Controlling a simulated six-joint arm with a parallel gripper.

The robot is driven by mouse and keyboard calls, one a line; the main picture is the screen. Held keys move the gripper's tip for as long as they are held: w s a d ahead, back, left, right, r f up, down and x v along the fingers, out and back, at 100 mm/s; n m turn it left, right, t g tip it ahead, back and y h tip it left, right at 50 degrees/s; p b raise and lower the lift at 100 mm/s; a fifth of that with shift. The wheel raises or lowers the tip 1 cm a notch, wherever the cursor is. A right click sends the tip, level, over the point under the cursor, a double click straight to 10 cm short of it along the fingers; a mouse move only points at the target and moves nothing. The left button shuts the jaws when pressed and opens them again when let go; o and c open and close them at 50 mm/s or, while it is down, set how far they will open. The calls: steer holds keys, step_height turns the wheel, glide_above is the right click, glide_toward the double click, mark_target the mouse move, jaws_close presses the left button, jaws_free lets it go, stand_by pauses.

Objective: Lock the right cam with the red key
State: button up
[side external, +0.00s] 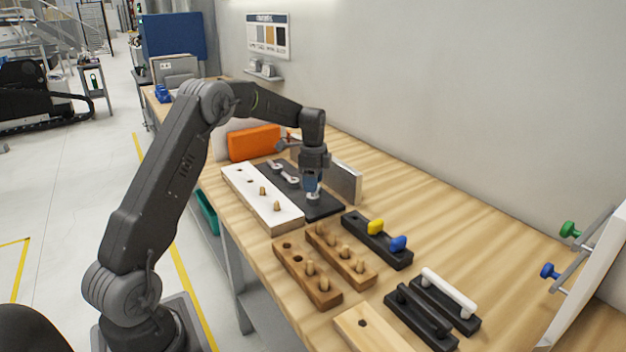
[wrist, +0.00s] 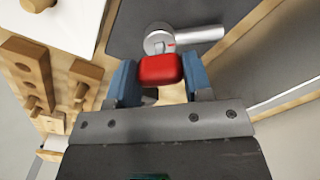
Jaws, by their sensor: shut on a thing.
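My gripper (side external: 312,187) points down over the near end of the dark mat (side external: 325,211). In the wrist view its blue fingers (wrist: 160,82) are shut on the red key (wrist: 160,69), whose head lies between them. The silver right cam (wrist: 156,41), a round disc with a rod to its right and a small red mark, lies just beyond the key. The key's tip meets or overlaps the disc; I cannot tell how deep it sits. In the side view the cam (side external: 314,198) shows in part under my fingers, and the red key is hidden.
A white panel (side external: 250,190) with wooden dowels lies left of the mat, and a grey upright plate (side external: 345,181) stands right. A black rack (side external: 395,257) holds yellow (side external: 376,227) and blue (side external: 398,243) keys. Wooden peg blocks (side external: 320,287) stand in front.

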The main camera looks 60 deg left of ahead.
steer(key=shift+f, duration=0.45)
stand_by(0.4)
steer(key=m, duration=0.4)
steer(key=shift+m, duration=0.4)
steer(key=m, duration=0.4)
steer(key=shift+m, duration=0.4)
steer(key=shift+r, duration=0.1)
steer(key=shift+r, duration=2.9)
